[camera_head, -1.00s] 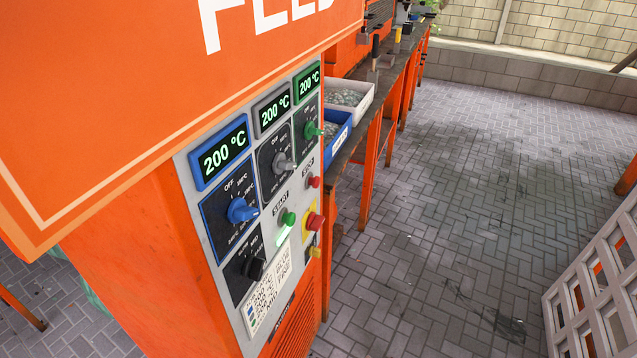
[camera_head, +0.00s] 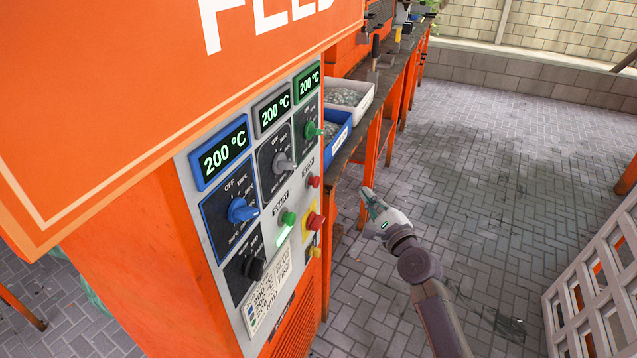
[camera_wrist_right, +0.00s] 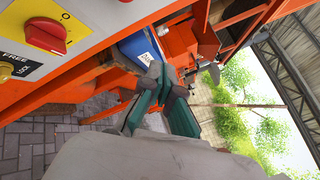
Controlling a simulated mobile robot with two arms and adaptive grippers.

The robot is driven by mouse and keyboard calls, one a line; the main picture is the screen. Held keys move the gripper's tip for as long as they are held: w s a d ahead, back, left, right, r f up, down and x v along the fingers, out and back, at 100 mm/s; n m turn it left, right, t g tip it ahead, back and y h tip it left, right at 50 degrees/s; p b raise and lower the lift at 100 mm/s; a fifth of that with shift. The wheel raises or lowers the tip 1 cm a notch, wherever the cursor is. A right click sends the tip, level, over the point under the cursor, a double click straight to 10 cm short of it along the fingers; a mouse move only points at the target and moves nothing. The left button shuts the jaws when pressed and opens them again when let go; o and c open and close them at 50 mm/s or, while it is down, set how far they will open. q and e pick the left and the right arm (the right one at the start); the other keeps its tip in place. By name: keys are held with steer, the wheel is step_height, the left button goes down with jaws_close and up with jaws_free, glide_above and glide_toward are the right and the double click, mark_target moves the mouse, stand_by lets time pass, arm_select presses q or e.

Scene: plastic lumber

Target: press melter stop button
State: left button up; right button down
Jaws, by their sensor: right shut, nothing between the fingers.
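The orange melter carries a grey control panel (camera_head: 285,168) on its side. The small red stop button (camera_head: 314,182), under the word STOP, is on the panel's right edge. The green start button (camera_head: 288,218) sits lower left of it, with a lit green strip below. My right gripper (camera_head: 367,194) is shut and empty, to the right of the panel and apart from it. In the right wrist view its green-padded fingers (camera_wrist_right: 158,80) are together. The stop button cannot be made out in that view. My left gripper is not in view.
A larger red switch (camera_head: 315,221) on yellow sits below the stop button; it also shows in the right wrist view (camera_wrist_right: 46,36). Blue (camera_head: 338,141) and white (camera_head: 357,100) bins stand on a bench behind. A pale slatted crate (camera_head: 600,290) is at right. The paved floor between is clear.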

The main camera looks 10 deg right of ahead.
steer(key=w+a, duration=0.5)
steer(key=a, duration=0.2)
steer(key=shift+a, duration=0.2)
stand_by(0.4)
steer(key=shift+w+a, duration=0.1)
stand_by(1.3)
steer(key=shift+w+a, duration=0.15)
steer(key=shift+a, duration=0.1)
steer(key=shift+w+a, duration=0.3)
steer(key=shift+a, duration=0.1)
stand_by(0.8)
steer(key=shift+s+d, duration=0.1)
stand_by(0.3)
steer(key=shift+s+d+p, duration=0.3)
steer(key=shift+s+d, duration=0.15)
steer(key=shift+d, duration=0.15)
steer(key=shift+s+d, duration=0.75)
steer(key=shift+d, duration=0.35)
steer(key=shift+s+d, duration=0.7)
steer(key=shift+d, duration=0.35)
